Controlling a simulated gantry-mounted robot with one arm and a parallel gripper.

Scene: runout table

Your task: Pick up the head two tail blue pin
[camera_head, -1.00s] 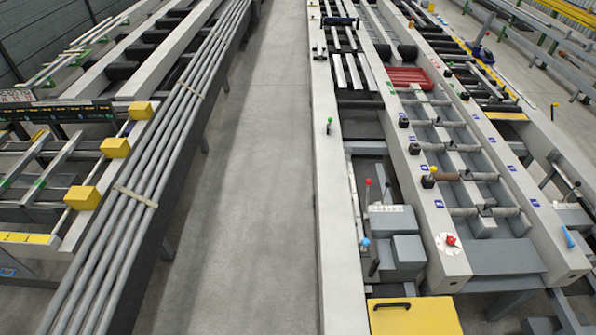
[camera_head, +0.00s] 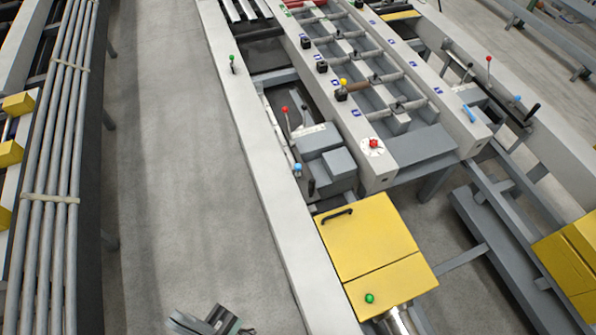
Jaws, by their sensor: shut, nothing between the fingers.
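My gripper (camera_head: 222,322) shows at the bottom edge, over the grey floor left of the long pale beam. It is shut and empty, and most of it is cut off by the frame. A light blue pin-like handle (camera_head: 469,113) stands tilted on top of the right pale beam near its front end. A light blue knob (camera_head: 297,168) is by the inner edge of the left pale beam. I cannot tell from the picture which of them is the head two tail blue pin. My gripper is far from both and touches neither.
A yellow cabinet (camera_head: 367,233) with a black handle and a green button (camera_head: 369,298) stands in front. A red button (camera_head: 374,143) and levers with red knobs rise nearby. Bundled pipes (camera_head: 55,180) lie at left. The floor aisle (camera_head: 180,150) is clear.

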